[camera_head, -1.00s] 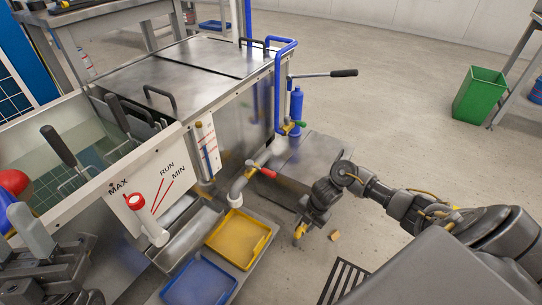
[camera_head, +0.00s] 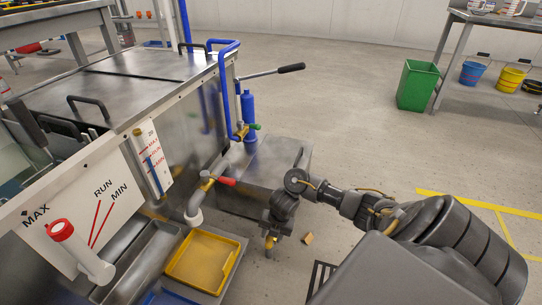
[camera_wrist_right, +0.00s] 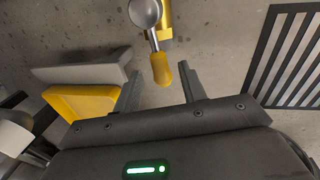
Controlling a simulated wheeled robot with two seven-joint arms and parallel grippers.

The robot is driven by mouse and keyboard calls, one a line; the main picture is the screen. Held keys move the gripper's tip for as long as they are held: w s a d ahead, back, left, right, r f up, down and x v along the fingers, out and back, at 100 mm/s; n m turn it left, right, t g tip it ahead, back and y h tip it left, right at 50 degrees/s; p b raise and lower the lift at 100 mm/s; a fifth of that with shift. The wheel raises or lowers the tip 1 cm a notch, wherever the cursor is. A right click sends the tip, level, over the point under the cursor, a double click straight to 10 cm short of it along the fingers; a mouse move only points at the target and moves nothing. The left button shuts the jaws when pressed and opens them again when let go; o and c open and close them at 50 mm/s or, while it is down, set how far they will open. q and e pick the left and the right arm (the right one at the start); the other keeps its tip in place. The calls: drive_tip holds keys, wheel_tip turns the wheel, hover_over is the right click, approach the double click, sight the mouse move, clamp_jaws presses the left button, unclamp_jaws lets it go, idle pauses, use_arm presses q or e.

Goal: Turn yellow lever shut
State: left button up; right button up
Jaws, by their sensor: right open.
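The yellow lever (camera_wrist_right: 161,69) shows in the right wrist view, joined by a short metal stem to a round grey part and a brass-yellow fitting (camera_wrist_right: 166,22). Its handle points toward my right gripper (camera_wrist_right: 158,88), which is open, with one finger on each side of the handle tip. I see no finger touching it. In the head view my right gripper (camera_head: 275,224) reaches down in front of the low metal box, with a bit of yellow (camera_head: 269,242) at its tips. The gripper hides most of the lever there. My left gripper is out of view.
A red-handled valve (camera_head: 226,181) and a green-handled valve (camera_head: 254,126) sit on nearby pipes. The low metal box (camera_head: 262,165) and yellow tray (camera_head: 203,262) are close to my right gripper. A small tan block (camera_head: 307,239) and a floor grate (camera_wrist_right: 292,60) lie beside it.

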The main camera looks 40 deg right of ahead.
wheel_tip(320, 180, down, 2)
drive_tip(key=shift+w+a+b, duration=0.1)
drive_tip(key=shift+w+b, duration=0.05)
drive_tip(key=shift+b, duration=0.25)
clamp_jaws()
